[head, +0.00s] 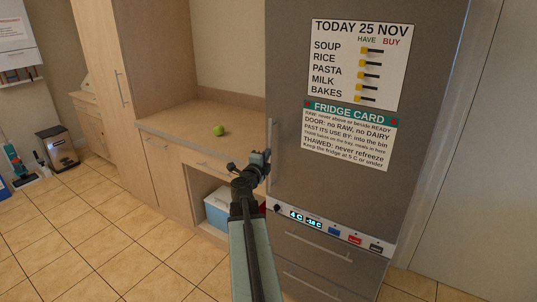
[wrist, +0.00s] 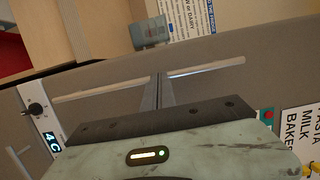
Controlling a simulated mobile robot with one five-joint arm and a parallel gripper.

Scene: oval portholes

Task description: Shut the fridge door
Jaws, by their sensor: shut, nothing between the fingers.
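The tall grey-brown fridge door (head: 300,130) fills the right of the head view, with two cards on its front. Its left edge lies close to the line of the drawers below, and I see no clear gap; I cannot tell whether it is fully shut. My gripper (head: 262,160) is at that left edge, low on the door. In the wrist view my gripper (wrist: 159,80) is shut and empty. Its fingers cross in front of the long pale door handle (wrist: 205,70), hiding its middle; I cannot tell whether they touch it. The control panel (head: 330,231) lies below the door.
Left of the fridge is a wooden counter (head: 190,122) with a green apple (head: 218,130). A blue-and-white box (head: 217,208) stands in the open space beneath. A small grey block (wrist: 150,33) shows past the door edge. Tiled floor (head: 95,235) is clear at the left.

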